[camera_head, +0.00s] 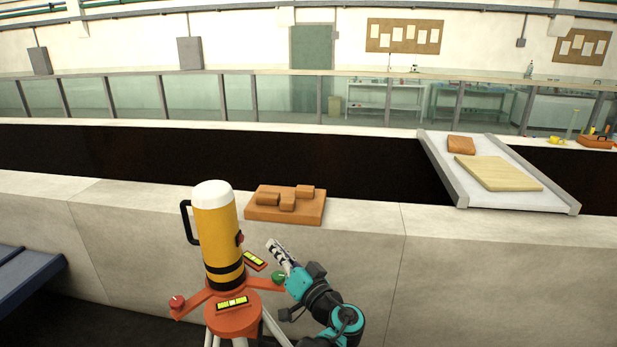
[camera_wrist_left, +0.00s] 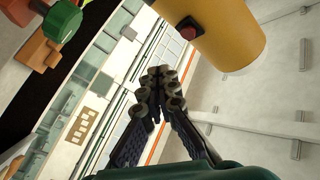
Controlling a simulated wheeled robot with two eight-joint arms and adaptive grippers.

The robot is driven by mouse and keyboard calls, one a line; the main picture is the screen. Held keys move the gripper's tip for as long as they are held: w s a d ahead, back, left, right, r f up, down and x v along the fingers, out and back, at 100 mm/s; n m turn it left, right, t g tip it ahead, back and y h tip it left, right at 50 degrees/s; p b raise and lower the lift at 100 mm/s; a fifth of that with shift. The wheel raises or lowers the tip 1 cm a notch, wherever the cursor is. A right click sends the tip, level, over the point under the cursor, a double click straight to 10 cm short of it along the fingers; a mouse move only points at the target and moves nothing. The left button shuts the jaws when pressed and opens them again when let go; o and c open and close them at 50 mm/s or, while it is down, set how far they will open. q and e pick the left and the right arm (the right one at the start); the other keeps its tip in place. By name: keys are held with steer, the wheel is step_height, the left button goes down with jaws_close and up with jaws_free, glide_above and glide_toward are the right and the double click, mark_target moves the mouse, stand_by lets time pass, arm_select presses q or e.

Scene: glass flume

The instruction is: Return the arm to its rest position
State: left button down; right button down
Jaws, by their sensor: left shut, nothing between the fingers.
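My left gripper (camera_head: 274,246) is shut and empty in the head view. It is just right of a yellow cylindrical instrument (camera_head: 218,238) with a white cap and a black handle. The instrument stands on an orange tripod head (camera_head: 232,312) with a green knob (camera_head: 278,277), a red knob and yellow level vials. In the left wrist view the fingertips (camera_wrist_left: 160,73) meet with nothing between them. The yellow cylinder (camera_wrist_left: 222,30) with its red button is close by at upper right there. I cannot tell whether gripper and tripod touch. My right gripper is not in view.
A brown block (camera_head: 285,212) with smaller pieces lies on the near concrete wall (camera_head: 365,220). Beyond it is the dark channel (camera_head: 300,150). A pale bridge tray (camera_head: 480,150) crosses at right, bearing a wooden board (camera_head: 497,172) and a brown block (camera_head: 461,144). A blue bench is at left.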

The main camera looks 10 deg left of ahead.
arm_select(q)
steer(key=s+a+f+g+h+b, duration=0.25)
steer(key=s+a+f, duration=0.25)
steer(key=f, duration=0.3)
steer(key=s+a+f+g+h+b, duration=0.25)
steer(key=s+a+f+b, duration=0.2)
steer(key=f, duration=0.35)
steer(key=s+d+f+h+b, duration=0.3)
steer(key=s+f+h, duration=0.1)
steer(key=s+f, duration=0.3)
steer(key=s+d+f+m+g+h+b, duration=0.1)
steer(key=s+d+f+h+b, duration=0.3)
steer(key=s+f, duration=0.3)
steer(key=shift+s+f+g, duration=0.25)
steer(key=shift+s+g, duration=0.05)
steer(key=shift+s, duration=0.25)
